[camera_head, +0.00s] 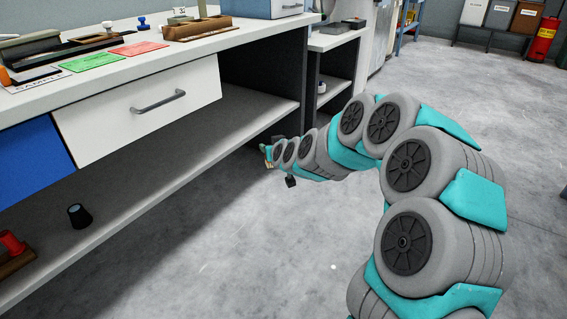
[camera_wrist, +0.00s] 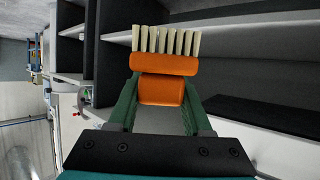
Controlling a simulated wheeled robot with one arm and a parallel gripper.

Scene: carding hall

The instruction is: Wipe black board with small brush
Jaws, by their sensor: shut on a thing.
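My gripper (camera_wrist: 161,90) is shut on a small brush (camera_wrist: 163,64) with an orange handle and pale bristle tufts. In the wrist view the bristles point to the top of the picture, away from my jaws. In the head view my gripper (camera_head: 267,155) is at the far end of my outstretched arm, in front of the open shelves under the workbench. The brush is too small there to make out clearly. I cannot pick out the black board with certainty in either view.
The workbench (camera_head: 115,66) at left has a white drawer (camera_head: 140,108), a lower shelf (camera_head: 225,128) and a dark cup (camera_head: 79,216). Green (camera_head: 93,62) and red (camera_head: 138,48) cards lie on top. Bare concrete floor lies right; bins (camera_head: 500,14) stand far back.

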